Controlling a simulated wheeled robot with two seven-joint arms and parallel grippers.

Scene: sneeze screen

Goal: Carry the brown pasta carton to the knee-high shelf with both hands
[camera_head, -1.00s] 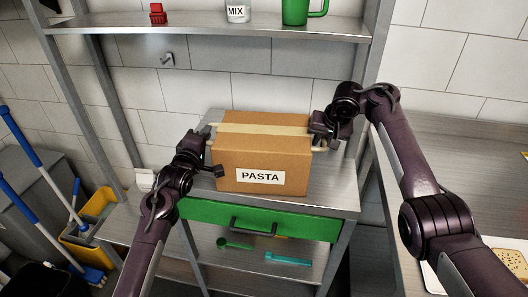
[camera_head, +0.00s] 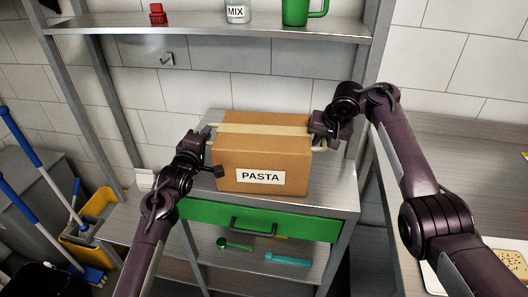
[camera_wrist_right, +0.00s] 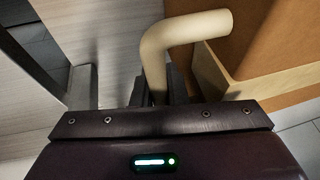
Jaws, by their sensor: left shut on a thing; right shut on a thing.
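The brown pasta carton (camera_head: 262,157) has a white PASTA label and a pale tape strip over its top. It sits upright at, or just above, a grey metal surface (camera_head: 325,194) over a green drawer; I cannot tell if it touches. My left gripper (camera_head: 209,146) is at the carton's left side, shut on the left handle. My right gripper (camera_head: 318,143) is at its right side, shut on the right handle (camera_head: 320,149). In the right wrist view this cream bent handle (camera_wrist_right: 170,45) rises from between my fingers beside the carton (camera_wrist_right: 265,50).
The green drawer (camera_head: 210,213) has a dark handle. Below it, a shelf holds a green spoon (camera_head: 235,245) and a teal item (camera_head: 287,259). An upper shelf (camera_head: 200,24) holds a red item, a MIX jar and a green mug (camera_head: 300,11). A yellow bucket (camera_head: 88,240) stands at left.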

